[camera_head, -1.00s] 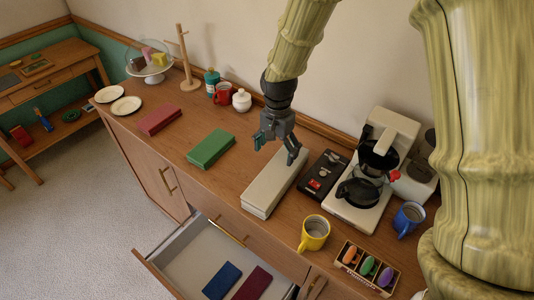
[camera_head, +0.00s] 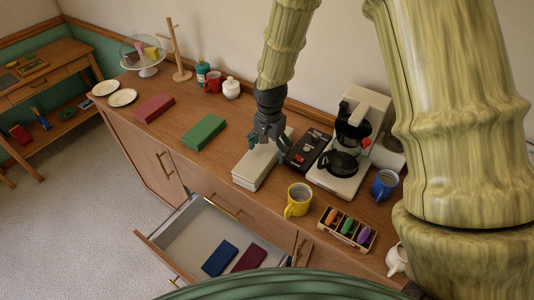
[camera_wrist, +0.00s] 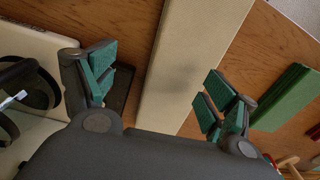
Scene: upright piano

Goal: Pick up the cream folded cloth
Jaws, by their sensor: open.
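The cream folded cloth (camera_head: 257,168) lies flat on the wooden sideboard top, between the green folded cloth and the black tray. In the wrist view the cloth (camera_wrist: 192,62) runs as a long pale strip between my two fingers. My gripper (camera_head: 267,142) is open above the far part of the cloth. In the wrist view my gripper (camera_wrist: 158,88) has its teal-padded fingers spread wide, one on each side of the cloth. Nothing is held. The far end of the cloth is partly hidden by my gripper in the head view.
A green folded cloth (camera_head: 203,131) and red folded cloth (camera_head: 154,108) lie to the left. A black tray (camera_head: 307,149) and coffee maker (camera_head: 345,150) stand close on the right. A yellow mug (camera_head: 298,200) is near the front. The drawer (camera_head: 190,241) below is open.

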